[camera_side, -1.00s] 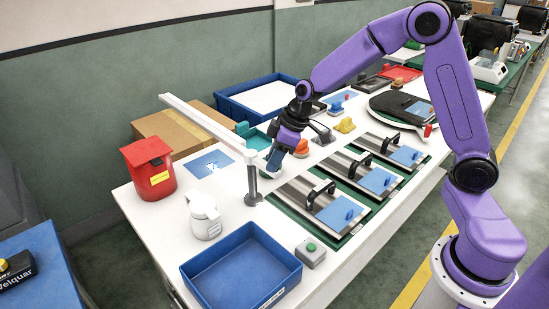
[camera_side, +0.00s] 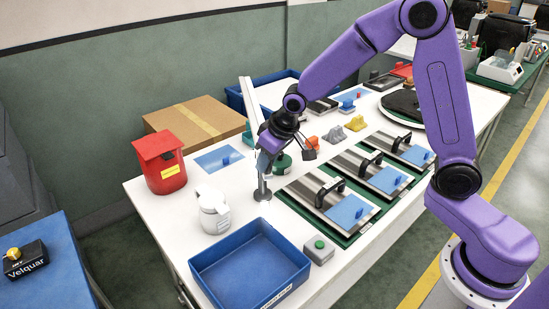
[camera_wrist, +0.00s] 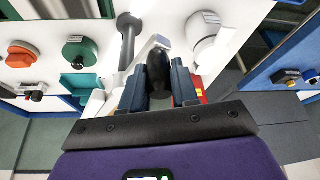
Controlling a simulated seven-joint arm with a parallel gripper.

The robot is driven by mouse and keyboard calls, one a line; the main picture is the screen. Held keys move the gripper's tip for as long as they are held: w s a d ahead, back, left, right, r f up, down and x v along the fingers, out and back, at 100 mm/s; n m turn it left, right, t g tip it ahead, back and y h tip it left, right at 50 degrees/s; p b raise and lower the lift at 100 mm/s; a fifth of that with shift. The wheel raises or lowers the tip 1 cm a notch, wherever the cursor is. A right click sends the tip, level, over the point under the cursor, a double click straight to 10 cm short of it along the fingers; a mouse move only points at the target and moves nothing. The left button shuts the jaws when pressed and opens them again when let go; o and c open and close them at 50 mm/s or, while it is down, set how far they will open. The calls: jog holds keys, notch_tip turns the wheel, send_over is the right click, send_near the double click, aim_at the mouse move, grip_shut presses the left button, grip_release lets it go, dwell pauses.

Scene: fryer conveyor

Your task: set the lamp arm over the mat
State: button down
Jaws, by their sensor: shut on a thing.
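The lamp stands on a grey post (camera_side: 262,188), also in the wrist view (camera_wrist: 128,42). Its long white lamp arm (camera_side: 246,100) points toward the back of the table, near the blue bin. My gripper (camera_side: 268,148) is at the post's upper part; in the wrist view its blue fingers (camera_wrist: 163,82) are shut around a dark rounded grip (camera_wrist: 162,68), seemingly the lamp arm's. Its join to the arm is hidden. Another blue mat (camera_side: 352,96) lies farther back right.
A red bin (camera_side: 160,165), white jug (camera_side: 214,212) and blue tray (camera_side: 205,272) stand around the post. Right of it are several metal plates with black handles (camera_side: 325,195). A cardboard box (camera_side: 195,118) and blue bin (camera_side: 236,98) are behind.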

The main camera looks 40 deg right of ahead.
jog(key=w+a+m+h, duration=0.4)
jog(key=w+m, duration=0.3)
jog(key=m, duration=0.3)
jog(key=shift+w+a+m+g, duration=0.3)
jog(key=shift+a+m+g, duration=0.1)
jog(key=shift+a, duration=0.1)
dwell(0.3)
jog(key=c, duration=0.8)
grip_release()
jog(key=shift+c, duration=0.2)
